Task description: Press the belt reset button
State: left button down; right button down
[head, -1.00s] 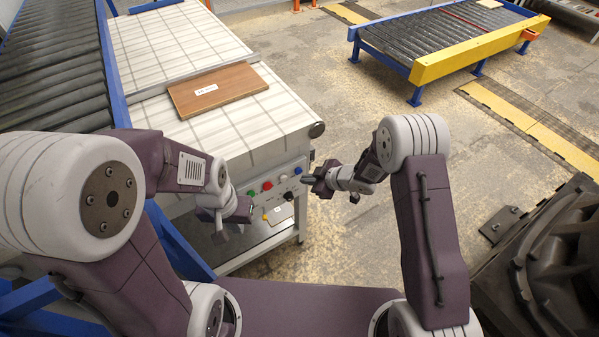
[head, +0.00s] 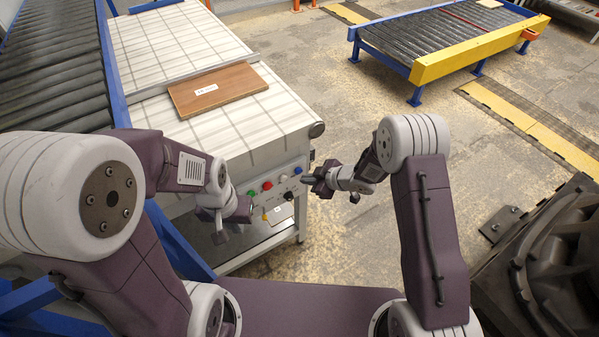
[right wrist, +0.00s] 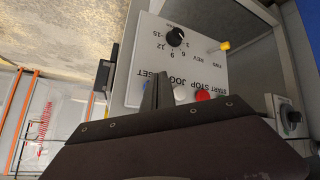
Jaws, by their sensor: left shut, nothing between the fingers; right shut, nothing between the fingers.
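The blue reset button (head: 298,171) is at the right end of the row on the conveyor's front control panel (right wrist: 195,62). My right gripper (head: 307,180) is shut and empty, its tips just right of and slightly below the blue button in the head view; I cannot tell whether they touch. My left gripper (head: 221,237) is shut and empty, low by the panel's left side.
Green (head: 251,194), red (head: 267,186) and white (head: 283,178) buttons share the row. A black knob (right wrist: 175,36) and yellow switch (right wrist: 223,46) are on the panel. A brown board (head: 218,90) lies on the white belt (head: 170,45).

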jog(key=shift+w+a, duration=0.1)
dwell(0.5)
jog(key=shift+w+a+p, duration=0.2)
jog(key=shift+w+p, duration=0.05)
jog(key=shift+p, duration=0.05)
jog(key=shift+w+a, duration=0.25)
jog(key=shift+w, duration=0.1)
dwell(0.7)
jog(key=shift+d, duration=0.1)
jog(key=shift+s+d, duration=0.4)
jog(key=shift+s, duration=0.3)
jog(key=s+d, duration=0.1)
jog(key=s, duration=0.1)
jog(key=s+d, duration=0.2)
dwell(0.4)
